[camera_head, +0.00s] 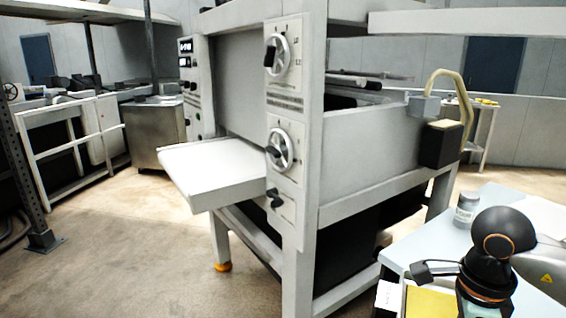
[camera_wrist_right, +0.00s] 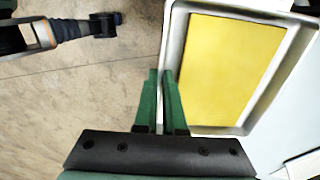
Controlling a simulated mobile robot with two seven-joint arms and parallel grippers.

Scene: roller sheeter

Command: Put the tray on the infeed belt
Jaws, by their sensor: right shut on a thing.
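In the head view part of the tray's yellow content (camera_head: 430,303) shows at the bottom right, partly hidden by my right arm. The infeed belt (camera_head: 215,165) is the off-white flat shelf at the sheeter's front, left of the dials, and it is empty. My left gripper is in neither view.
The roller sheeter (camera_head: 375,140) stands in the middle on pale legs. A light blue table (camera_head: 420,243) at the lower right carries a small grey jar (camera_head: 467,210). Open floor (camera_head: 130,245) lies left of and before the sheeter. A white railing (camera_head: 75,140) stands at the left.

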